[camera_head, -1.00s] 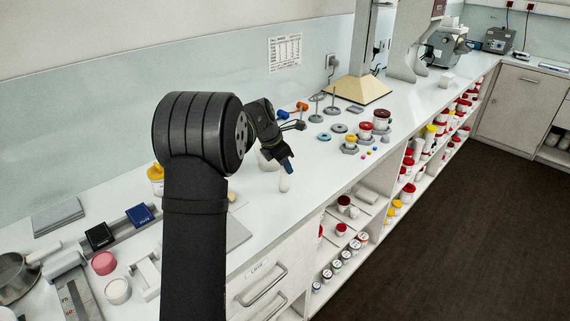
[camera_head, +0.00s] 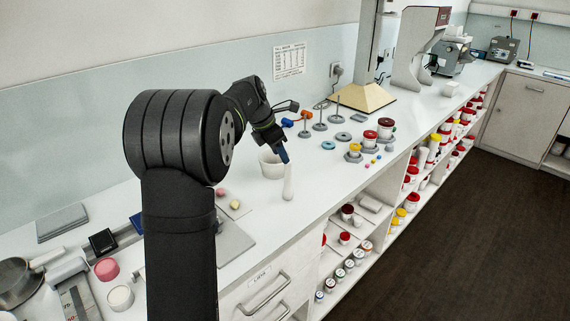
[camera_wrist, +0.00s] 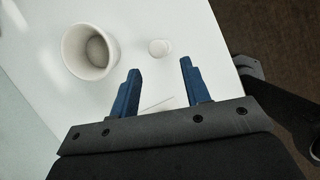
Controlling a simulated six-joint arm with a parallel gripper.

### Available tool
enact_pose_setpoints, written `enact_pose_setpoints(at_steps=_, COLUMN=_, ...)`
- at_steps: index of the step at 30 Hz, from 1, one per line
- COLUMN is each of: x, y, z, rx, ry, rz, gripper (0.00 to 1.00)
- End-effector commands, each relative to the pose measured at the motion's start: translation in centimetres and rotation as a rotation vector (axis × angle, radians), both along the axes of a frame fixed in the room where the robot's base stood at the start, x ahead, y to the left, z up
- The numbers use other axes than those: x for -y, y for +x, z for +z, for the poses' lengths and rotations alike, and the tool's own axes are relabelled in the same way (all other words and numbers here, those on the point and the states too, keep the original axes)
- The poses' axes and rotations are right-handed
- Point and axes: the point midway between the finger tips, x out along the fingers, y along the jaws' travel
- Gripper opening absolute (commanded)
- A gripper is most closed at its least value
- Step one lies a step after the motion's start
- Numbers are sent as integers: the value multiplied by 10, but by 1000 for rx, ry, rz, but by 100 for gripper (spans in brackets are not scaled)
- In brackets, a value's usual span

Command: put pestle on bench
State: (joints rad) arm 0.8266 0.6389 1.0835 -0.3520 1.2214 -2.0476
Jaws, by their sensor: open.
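The white pestle (camera_head: 288,186) stands upright on the white bench (camera_head: 330,180), just right of the white mortar (camera_head: 265,169). The wrist view shows the pestle (camera_wrist: 159,47) nearly end-on as a pale round shape. The mortar (camera_wrist: 68,48) is left of it there, with a rounded grey patch inside. My gripper (camera_head: 284,157) is close above the pestle's top. In the wrist view my gripper (camera_wrist: 160,68) has its blue fingers apart with nothing between the tips. The pestle shows beyond the tips, apart from them.
Grey stands (camera_head: 320,115) and jars (camera_head: 370,138) are to the right on the bench. A grey board (camera_head: 236,240) and small yellow and pink pieces lie near my arm. The bench's front edge is close right of the pestle. Bench around the pestle's foot is clear.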

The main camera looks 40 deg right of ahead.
Motion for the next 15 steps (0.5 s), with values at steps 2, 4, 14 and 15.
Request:
enact_pose_setpoints(at_steps=2, x=-4, y=2, z=12, rx=1, ry=-1, rz=0, gripper=43)
enact_pose_setpoints(at_steps=4, x=-7, y=2, z=18, rx=1, ry=-1, rz=0, gripper=43)
enact_pose_setpoints(at_steps=14, x=-10, y=3, z=25, rx=0, ry=1, rz=0, gripper=43)
enact_pose_setpoints(at_steps=15, x=-10, y=3, z=25, rx=0, ry=0, rz=0, gripper=43)
